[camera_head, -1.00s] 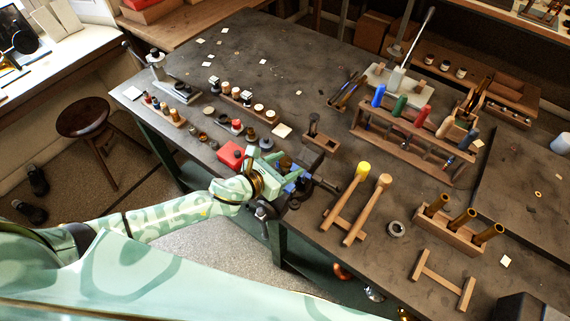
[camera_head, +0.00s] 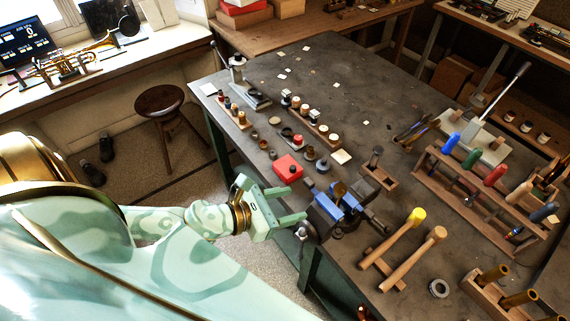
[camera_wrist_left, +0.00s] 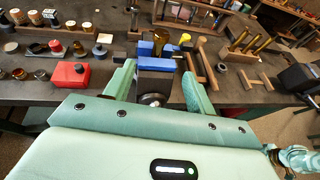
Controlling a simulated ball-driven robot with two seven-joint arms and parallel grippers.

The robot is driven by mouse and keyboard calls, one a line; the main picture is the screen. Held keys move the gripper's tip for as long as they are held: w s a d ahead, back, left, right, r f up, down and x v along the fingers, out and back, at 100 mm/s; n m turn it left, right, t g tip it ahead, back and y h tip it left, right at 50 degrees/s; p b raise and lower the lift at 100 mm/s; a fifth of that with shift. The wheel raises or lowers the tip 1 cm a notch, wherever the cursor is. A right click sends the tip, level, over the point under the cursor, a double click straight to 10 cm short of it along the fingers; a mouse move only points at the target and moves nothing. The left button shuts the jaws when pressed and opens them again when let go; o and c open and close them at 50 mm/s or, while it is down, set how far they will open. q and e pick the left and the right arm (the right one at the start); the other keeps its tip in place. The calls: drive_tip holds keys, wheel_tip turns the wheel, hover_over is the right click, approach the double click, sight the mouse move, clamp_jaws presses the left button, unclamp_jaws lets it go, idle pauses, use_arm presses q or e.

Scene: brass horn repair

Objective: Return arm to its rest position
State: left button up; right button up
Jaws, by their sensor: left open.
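My left gripper (camera_head: 275,206) is pale green and reaches in from the left at the table's near edge. Its two fingers are apart, and nothing shows between them in its grasp. It sits just left of the blue-jawed bench vise (camera_head: 336,203), with a gap that I cannot judge exactly. In the left wrist view, the fingers (camera_wrist_left: 158,92) stand on either side of the vise's dark front, with the blue jaws (camera_wrist_left: 157,50) beyond. A small brass piece (camera_head: 340,190) shows at the vise jaws.
A red box (camera_head: 287,168) and small parts lie behind the gripper on the dark workbench (camera_head: 330,90). Two mallets (camera_head: 402,250) lie on a wooden rest to the right. A stool (camera_head: 160,102) stands left of the bench. Open floor shows between them.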

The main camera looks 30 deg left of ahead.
use_arm(q)
drive_tip(key=shift+s+a+r, duration=0.15)
drive_tip(key=shift+s+a, duration=0.05)
drive_tip(key=shift+s, duration=0.1)
idle(0.4)
